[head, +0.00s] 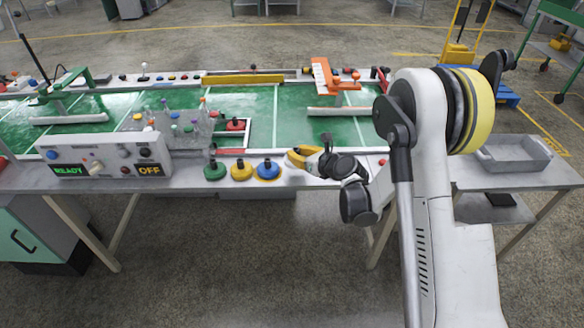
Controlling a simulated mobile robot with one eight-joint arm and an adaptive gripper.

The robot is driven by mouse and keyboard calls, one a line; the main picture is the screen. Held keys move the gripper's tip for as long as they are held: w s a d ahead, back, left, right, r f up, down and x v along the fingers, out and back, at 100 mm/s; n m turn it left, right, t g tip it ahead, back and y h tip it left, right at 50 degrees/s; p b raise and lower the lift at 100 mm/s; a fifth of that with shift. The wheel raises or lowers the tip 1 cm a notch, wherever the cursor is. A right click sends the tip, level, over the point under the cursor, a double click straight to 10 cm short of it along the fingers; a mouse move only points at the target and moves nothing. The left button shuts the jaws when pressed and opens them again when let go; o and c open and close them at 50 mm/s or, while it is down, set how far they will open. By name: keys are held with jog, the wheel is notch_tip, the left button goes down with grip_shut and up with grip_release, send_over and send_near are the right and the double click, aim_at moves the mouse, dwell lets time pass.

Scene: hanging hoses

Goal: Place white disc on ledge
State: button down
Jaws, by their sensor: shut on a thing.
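My gripper (301,158), with yellow fingers, is at the front ledge (330,181) of the table, just right of the blue disc. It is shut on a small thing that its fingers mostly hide. I cannot make out a white disc clearly; a pale patch shows by the fingers. I cannot tell whether the held thing touches the ledge. A green disc (215,171), a yellow disc (242,172) and a blue disc (267,170), each with a dark knob, stand in a row on the ledge.
A control box (108,156) with READY and OFF displays stands left of the discs. An orange bracket (323,76) stands farther back. A grey tray (514,153) is on the right side table.

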jog(key=shift+w+a+f, duration=0.25)
jog(key=shift+a+f, duration=0.15)
notch_tip(320, 180, down, 4)
jog(key=shift+r+b, duration=0.1)
jog(key=shift+b, duration=1.15)
jog(key=shift+r, duration=0.1)
jog(key=c, duration=1.4)
grip_release()
